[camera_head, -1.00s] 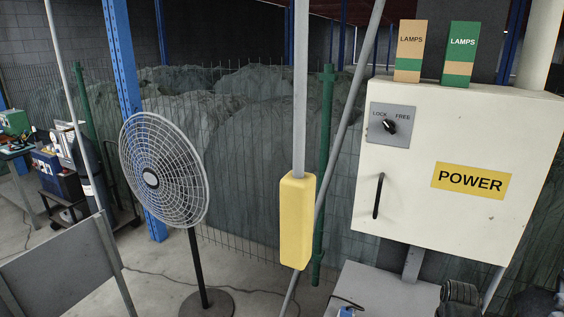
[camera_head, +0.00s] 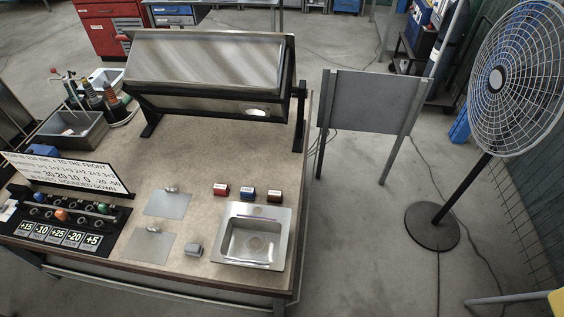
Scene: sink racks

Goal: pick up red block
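A small red block (camera_head: 221,189) sits on the workbench (camera_head: 190,92), behind the left rear corner of a small metal sink (camera_head: 228,252). It is the left one of three small blocks in a row. A dark blue block (camera_head: 247,194) stands in the middle. A brownish-red block (camera_head: 274,196) stands at the right. The blocks stand apart from each other, and their tops look light with print too small to read. My gripper is not in view.
A tilted metal-covered case (camera_head: 205,62) stands behind the blocks. Two grey plates (camera_head: 167,204) and a small grey block (camera_head: 194,249) lie left of the sink. A rack with number cards (camera_head: 60,234) is at far left. A fan (camera_head: 432,226) stands on open floor at right.

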